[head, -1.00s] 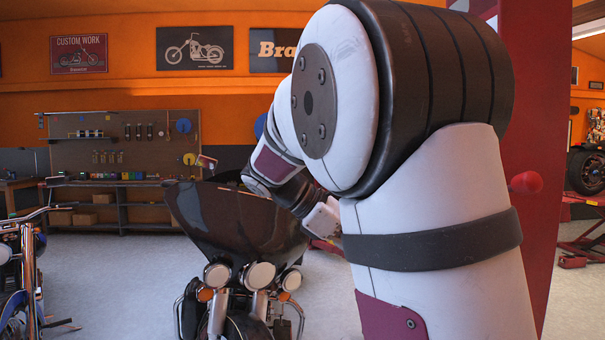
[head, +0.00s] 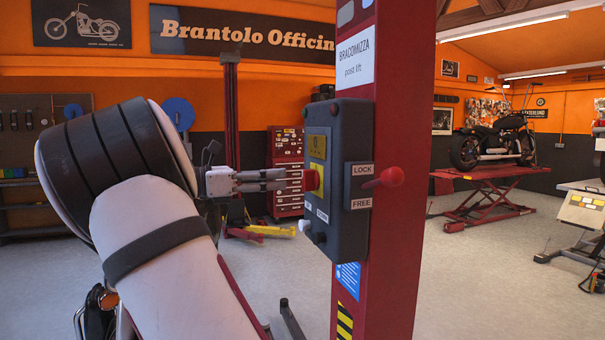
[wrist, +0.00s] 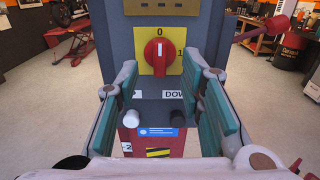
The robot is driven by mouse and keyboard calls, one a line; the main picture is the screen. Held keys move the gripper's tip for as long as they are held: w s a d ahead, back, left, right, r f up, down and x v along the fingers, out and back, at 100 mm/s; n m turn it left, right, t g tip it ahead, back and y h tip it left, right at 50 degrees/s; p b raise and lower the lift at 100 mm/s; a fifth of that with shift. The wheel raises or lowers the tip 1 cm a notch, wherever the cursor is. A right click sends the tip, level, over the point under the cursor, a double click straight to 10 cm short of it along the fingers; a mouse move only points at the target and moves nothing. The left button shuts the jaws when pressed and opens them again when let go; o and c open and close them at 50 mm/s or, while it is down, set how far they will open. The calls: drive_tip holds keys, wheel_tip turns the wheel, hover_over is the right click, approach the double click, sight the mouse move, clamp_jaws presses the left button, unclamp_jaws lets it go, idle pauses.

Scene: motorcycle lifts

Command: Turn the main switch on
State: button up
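The main switch is a red rotary knob (wrist: 158,55) on a yellow plate (wrist: 174,40) marked 0 at the top and 1 at the right. Its white mark is upright, pointing at 0. It also shows in the head view (head: 311,180) on the side of a dark grey control box (head: 348,225). My gripper (wrist: 168,76) is open, with one finger on each side below the knob in the wrist view. In the head view my gripper (head: 284,181) points at the knob from the left, close to it; whether it touches cannot be told.
The box is fixed to a red lift post (head: 395,250). A red-balled lever (head: 392,176) marked LOCK and FREE sits on its front. A white button (wrist: 129,116) and a black button (wrist: 176,113) lie below the switch. Open floor (head: 470,290) spreads to the right.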

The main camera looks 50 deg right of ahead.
sight(303, 175)
drive_tip(key=p+x, duration=0.1)
drive_tip(key=x, duration=0.6)
drive_tip(key=shift+d, duration=0.15)
drive_tip(key=shift+c, duration=0.2)
clamp_jaws()
